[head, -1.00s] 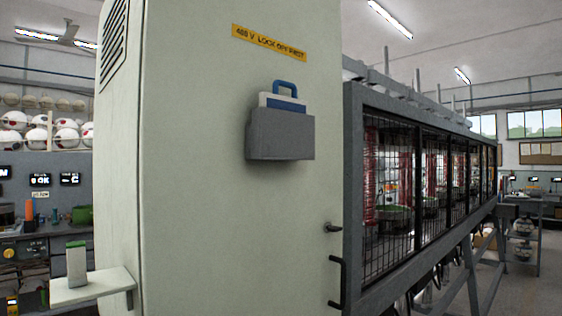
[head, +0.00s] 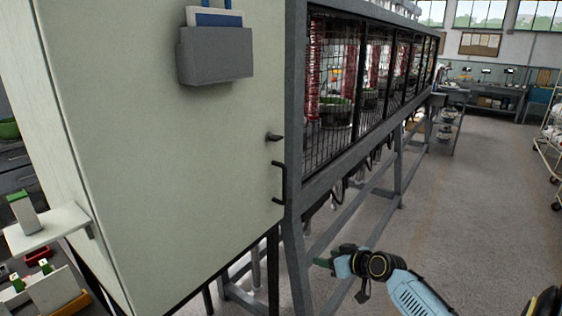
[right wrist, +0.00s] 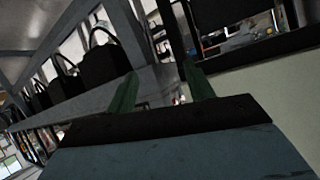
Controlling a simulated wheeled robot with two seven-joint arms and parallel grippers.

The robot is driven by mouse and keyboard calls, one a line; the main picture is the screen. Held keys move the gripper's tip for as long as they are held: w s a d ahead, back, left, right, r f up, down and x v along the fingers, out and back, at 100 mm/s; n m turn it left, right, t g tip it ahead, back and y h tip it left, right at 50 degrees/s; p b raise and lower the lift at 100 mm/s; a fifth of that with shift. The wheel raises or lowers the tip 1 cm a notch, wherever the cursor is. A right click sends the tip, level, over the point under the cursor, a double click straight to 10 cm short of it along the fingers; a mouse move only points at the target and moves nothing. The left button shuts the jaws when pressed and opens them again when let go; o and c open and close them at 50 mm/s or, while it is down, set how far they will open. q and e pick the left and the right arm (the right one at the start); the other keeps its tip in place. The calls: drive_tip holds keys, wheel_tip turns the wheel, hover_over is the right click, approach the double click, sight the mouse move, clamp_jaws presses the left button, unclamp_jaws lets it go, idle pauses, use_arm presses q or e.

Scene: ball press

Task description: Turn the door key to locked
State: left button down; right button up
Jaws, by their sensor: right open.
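The door key (head: 274,136) is a small dark piece sticking out of the pale cabinet door (head: 160,150), near its right edge in the head view. A black door handle (head: 279,186) is just below it. My right gripper (head: 322,262) is low and to the right of the cabinet, apart from the key and handle, with nothing in it. In the right wrist view its two green fingers (right wrist: 160,92) stand apart. The key cannot be made out in the right wrist view. My left gripper is not in view.
A caged machine (head: 350,90) on grey legs runs back from the cabinet's right edge. A grey document holder (head: 215,55) hangs on the door. A small shelf (head: 48,229) juts out at left. The floor (head: 460,220) at right is clear.

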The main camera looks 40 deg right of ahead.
wheel_tip(320, 180, up, 20)
drive_tip(key=w+n+t+y+p, duration=0.2)
drive_tip(key=t, duration=0.1)
drive_tip(key=n+t+y+p, duration=0.2)
drive_tip(key=n+y, duration=0.1)
approach(280, 138)
drive_tip(key=p+x, duration=0.3)
drive_tip(key=x, duration=0.5)
drive_tip(key=shift+w, duration=0.3)
drive_tip(key=shift+w+a, duration=0.2)
drive_tip(key=shift+w, duration=0.25)
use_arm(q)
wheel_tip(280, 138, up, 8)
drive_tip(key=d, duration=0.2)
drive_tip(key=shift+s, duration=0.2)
use_arm(e)
drive_tip(key=c, duration=1)
